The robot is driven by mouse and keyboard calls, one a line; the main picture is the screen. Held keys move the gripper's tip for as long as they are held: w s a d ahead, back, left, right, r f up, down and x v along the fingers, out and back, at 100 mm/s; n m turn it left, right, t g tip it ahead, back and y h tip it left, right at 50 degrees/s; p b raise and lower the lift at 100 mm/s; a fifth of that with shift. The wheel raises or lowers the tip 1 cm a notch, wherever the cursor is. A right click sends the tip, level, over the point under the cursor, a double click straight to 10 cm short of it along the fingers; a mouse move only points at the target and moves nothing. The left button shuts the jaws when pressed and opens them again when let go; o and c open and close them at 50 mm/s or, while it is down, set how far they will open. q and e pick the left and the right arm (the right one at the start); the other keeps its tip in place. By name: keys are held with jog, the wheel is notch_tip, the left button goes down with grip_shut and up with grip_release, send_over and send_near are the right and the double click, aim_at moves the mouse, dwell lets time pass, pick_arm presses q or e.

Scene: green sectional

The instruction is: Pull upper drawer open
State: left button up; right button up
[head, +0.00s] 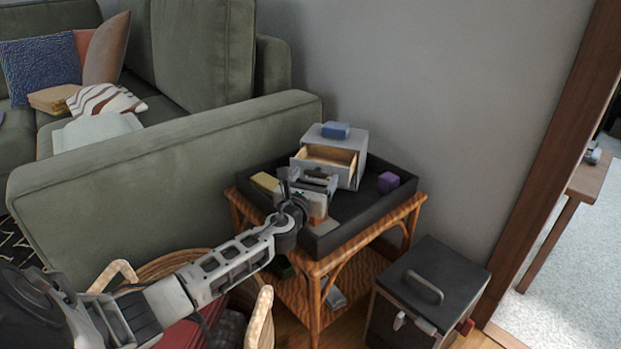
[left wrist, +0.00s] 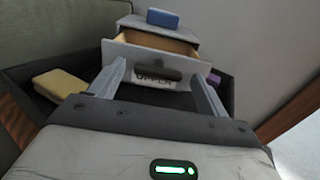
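A small grey drawer unit (head: 346,139) stands in a black tray on a wooden side table. Its upper drawer (head: 327,156) is pulled out, and its light wooden inside shows. In the left wrist view the drawer front (left wrist: 133,52) carries a dark handle (left wrist: 158,72) and the word "UPPER". My left gripper (head: 308,182) is in front of the drawer. Its two fingers (left wrist: 154,68) are spread apart, one to each side of the handle, with nothing clamped between them. I cannot tell whether a finger touches the front. My right gripper is in neither view.
A blue block (head: 336,130) lies on top of the unit. A yellow block (head: 265,182) and a purple block (head: 388,182) lie in the black tray (head: 352,229). A green sofa (head: 170,160) stands left, a dark box (head: 430,285) right. The wall is close behind.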

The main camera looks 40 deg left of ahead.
pick_arm(q)
jog(key=shift+s, duration=0.3)
jog(key=p+v, duration=0.3)
jog(key=v, duration=1.2)
jog(key=shift+s+p, duration=0.2)
jog(key=shift+p, duration=0.15)
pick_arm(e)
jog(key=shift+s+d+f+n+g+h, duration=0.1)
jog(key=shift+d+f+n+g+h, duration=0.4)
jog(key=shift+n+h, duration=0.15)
pick_arm(q)
jog(key=shift+d, duration=0.1)
